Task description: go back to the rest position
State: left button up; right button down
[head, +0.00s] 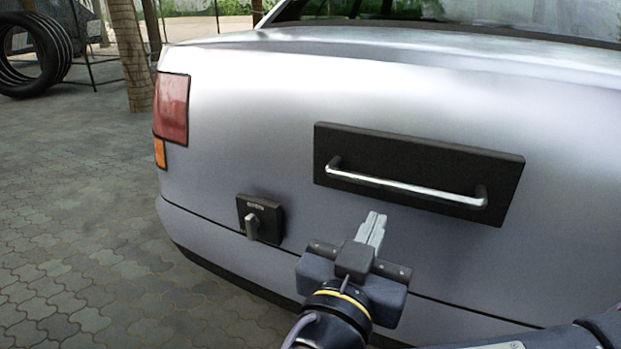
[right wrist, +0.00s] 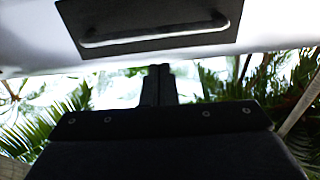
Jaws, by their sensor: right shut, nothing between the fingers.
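My right gripper (head: 372,230) is shut and empty in the head view. Its fingertips point up, just below a black plate (head: 412,170) with a metal bar handle (head: 405,187) on the back of a silver car (head: 240,110). I cannot tell how far the fingers are from the car. In the right wrist view the shut fingers (right wrist: 158,83) show at the middle, with the handle (right wrist: 155,32) above them. A black latch box marked OPEN (head: 262,222) with a small lever sits on the car to the left of the gripper. My left gripper is not in view.
The car's rear fills the middle and right of the head view, with a red tail light (head: 171,107) at its left corner. Paved ground (head: 80,220) on the left is clear. A tree trunk (head: 131,55) and stacked tyres (head: 35,55) stand farther back.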

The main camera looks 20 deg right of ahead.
jog(key=s+d+f+n+g+y+p, duration=0.1)
jog(key=s+d+f+n+g+y, duration=0.1)
jog(key=d+f+g, duration=0.4)
jog(key=s+d+f+n+g+y+p, duration=0.1)
jog(key=s+d+f+n+g, duration=0.2)
jog(key=d+f, duration=0.35)
jog(key=s+a+f+n+g+y+p, duration=0.25)
jog(key=s+a+f+y, duration=0.25)
jog(key=a+f+y, duration=0.35)
notch_tip(320, 180, up, 40)
jog(key=w+t+y+p, duration=0.1)
jog(key=y+p, duration=0.3)
jog(key=p, duration=3.3)
jog(key=shift+w+a+m+t+y+p, duration=0.35)
jog(key=shift+t, duration=0.3)
jog(key=shift+f, duration=0.1)
